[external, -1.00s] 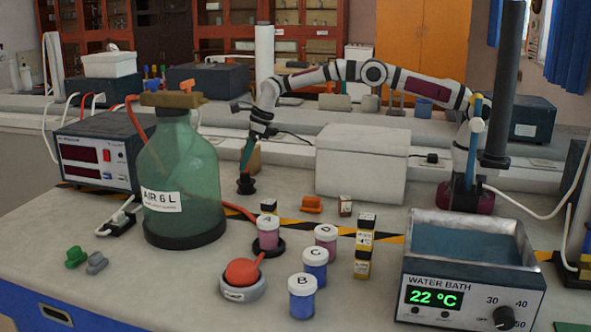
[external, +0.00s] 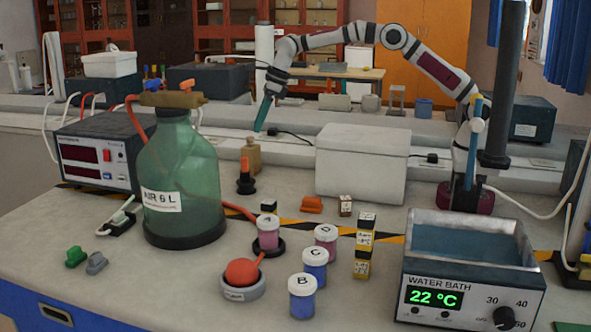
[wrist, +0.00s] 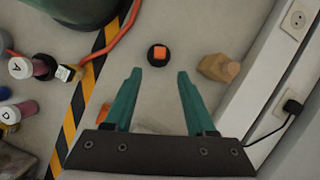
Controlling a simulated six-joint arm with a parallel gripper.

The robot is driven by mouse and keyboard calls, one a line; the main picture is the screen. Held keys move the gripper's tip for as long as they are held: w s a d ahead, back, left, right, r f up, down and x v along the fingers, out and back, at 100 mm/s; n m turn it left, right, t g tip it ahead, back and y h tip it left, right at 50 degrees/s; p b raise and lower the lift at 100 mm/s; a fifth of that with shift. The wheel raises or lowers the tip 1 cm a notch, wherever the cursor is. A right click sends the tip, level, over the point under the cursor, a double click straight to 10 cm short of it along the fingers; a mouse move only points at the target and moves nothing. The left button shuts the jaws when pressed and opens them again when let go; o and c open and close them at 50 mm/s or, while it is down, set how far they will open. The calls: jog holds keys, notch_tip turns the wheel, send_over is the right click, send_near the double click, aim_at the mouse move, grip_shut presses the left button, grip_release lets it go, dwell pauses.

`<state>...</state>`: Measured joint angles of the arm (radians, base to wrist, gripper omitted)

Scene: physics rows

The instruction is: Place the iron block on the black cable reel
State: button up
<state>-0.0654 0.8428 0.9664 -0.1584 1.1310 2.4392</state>
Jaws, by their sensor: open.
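A small block with an orange top (external: 245,164) stands on the black cable reel (external: 246,186) behind the jars. In the wrist view the block's orange square face (wrist: 159,54) sits near the middle of the round black reel (wrist: 151,62). No label on this block is readable, so I cannot confirm that it is the iron block. My gripper (external: 259,130) is raised above and behind the reel, clear of the block. Its two teal fingers (wrist: 159,73) are spread with nothing between them, and the block and reel show beyond the tips.
A tan bottle-shaped object (external: 252,154) stands close behind the reel. A green glass bottle (external: 180,185) is to the left, and a white box (external: 362,165) to the right. Lettered jars (external: 315,262), small labelled blocks (external: 364,240) and a water bath (external: 470,270) stand in front.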

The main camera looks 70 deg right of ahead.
jog(key=s+d+r+n+g, duration=0.1)
jog(key=s+r+n, duration=0.3)
jog(key=s, duration=0.3)
jog(key=s+d+r+n, duration=0.1)
jog(key=s+r+n, duration=0.2)
jog(key=s+n, duration=0.35)
jog(key=s+f+n+g, duration=0.1)
jog(key=s+n, duration=0.6)
jog(key=s, duration=1)
jog(key=s+d+f+n+g, duration=0.1)
jog(key=s+n, duration=0.7)
jog(key=s, duration=0.8)
notch_tip(320, 180, down, 2)
jog(key=shift+s+d+f+g, duration=0.2)
jog(key=shift+s+g, duration=0.2)
jog(key=shift+g, duration=0.2)
